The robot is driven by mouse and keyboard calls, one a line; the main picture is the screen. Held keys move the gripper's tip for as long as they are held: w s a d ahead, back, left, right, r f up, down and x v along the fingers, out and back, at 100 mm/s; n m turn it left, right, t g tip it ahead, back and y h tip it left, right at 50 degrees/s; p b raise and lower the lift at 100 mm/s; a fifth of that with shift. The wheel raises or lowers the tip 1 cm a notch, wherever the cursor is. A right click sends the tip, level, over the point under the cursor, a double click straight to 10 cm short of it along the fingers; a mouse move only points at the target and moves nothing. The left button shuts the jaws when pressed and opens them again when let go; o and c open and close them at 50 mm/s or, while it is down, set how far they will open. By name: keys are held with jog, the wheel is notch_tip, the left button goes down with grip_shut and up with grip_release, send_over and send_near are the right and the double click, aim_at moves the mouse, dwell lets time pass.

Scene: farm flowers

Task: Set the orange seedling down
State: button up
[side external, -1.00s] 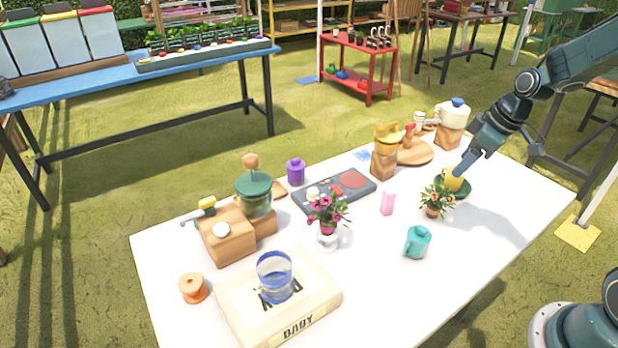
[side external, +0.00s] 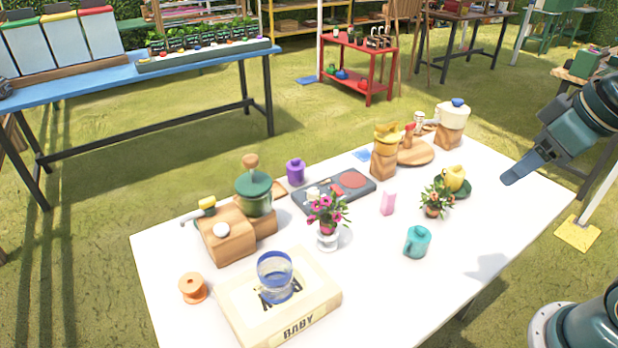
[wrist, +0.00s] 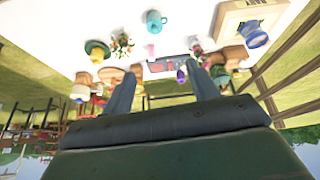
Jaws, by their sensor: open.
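The orange seedling (side external: 436,198), a small potted plant with orange blooms, stands upright on the white table near its right side. It sits just in front of a yellow cup (side external: 454,177) on a dark green saucer (side external: 466,190). In the wrist view the seedling (wrist: 122,44) shows near the top, apart from my fingers. My gripper (side external: 508,180) is raised to the right of the seedling, over the table's right part, and holds nothing. In the wrist view my gripper (wrist: 163,82) has its two fingers spread with nothing between them.
A teal mug (side external: 417,242) and a pink block (side external: 388,203) stand near the seedling. A magenta-flowered plant (side external: 328,213) in a white pot stands mid-table. The front right table area is clear.

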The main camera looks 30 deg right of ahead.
jog(key=s, duration=0.1)
jog(key=s+a, duration=0.1)
jog(key=s, duration=0.1)
jog(key=shift+s+r+m, duration=0.2)
jog(key=shift+m, duration=0.2)
